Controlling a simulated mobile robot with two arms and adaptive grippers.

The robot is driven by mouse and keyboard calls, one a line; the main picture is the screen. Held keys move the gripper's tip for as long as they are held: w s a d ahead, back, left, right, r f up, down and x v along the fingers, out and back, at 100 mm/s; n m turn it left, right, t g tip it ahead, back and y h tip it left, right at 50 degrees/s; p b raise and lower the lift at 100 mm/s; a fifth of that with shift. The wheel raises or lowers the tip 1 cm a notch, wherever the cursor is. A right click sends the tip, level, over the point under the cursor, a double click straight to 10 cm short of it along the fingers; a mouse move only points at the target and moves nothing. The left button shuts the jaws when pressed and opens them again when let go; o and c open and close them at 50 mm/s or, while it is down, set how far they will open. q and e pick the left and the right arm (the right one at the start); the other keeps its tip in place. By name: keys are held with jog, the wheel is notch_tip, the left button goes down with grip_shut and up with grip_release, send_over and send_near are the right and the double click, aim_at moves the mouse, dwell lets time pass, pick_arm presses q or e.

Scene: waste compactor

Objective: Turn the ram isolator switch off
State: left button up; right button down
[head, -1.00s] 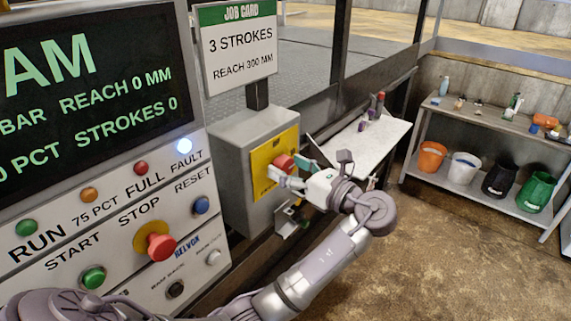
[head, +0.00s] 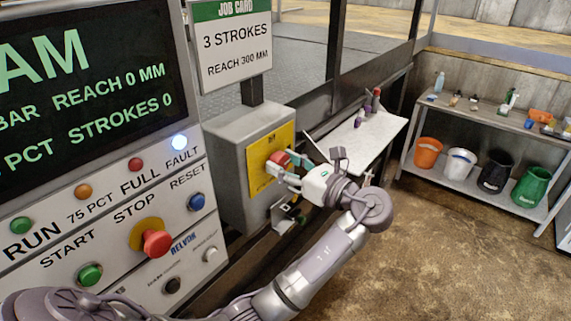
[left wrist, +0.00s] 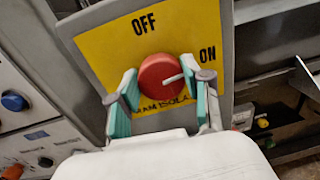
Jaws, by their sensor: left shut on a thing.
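The ram isolator switch is a red round knob (left wrist: 161,78) on a yellow plate (left wrist: 103,45) marked OFF at the top and ON at the right. The white pointer line on the knob aims to the right, toward ON. In the head view the knob (head: 277,160) sits on the front of a grey box (head: 228,165). My left gripper (head: 285,166) is shut on the knob. In the left wrist view its two teal-padded fingers (left wrist: 160,92) lie on either side of the knob. My right gripper is not in view.
A control panel with a red STOP button (head: 157,243) and a screen (head: 85,90) stands left of the box. A job card (head: 232,45) is above it. A white shelf (head: 370,138) lies behind my gripper. A bench (head: 470,112) with buckets is at the right.

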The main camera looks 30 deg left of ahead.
pick_arm(q)
jog(key=n+b, duration=0.1)
jog(key=n, duration=0.2)
jog(key=shift+f+n, duration=0.15)
jog(key=shift+n, duration=0.15)
jog(key=n+b, duration=0.2)
jog(key=n, duration=0.1)
jog(key=shift+f+n, duration=0.1)
jog(key=shift+n, duration=0.3)
jog(key=n+b, duration=0.4)
jog(key=n+g+b, duration=0.1)
jog(key=n+b, duration=0.4)
jog(key=shift+s+y, duration=0.1)
jog(key=shift+y, duration=0.3)
jog(key=shift+n+b, duration=0.4)
jog(key=shift+b, duration=0.2)
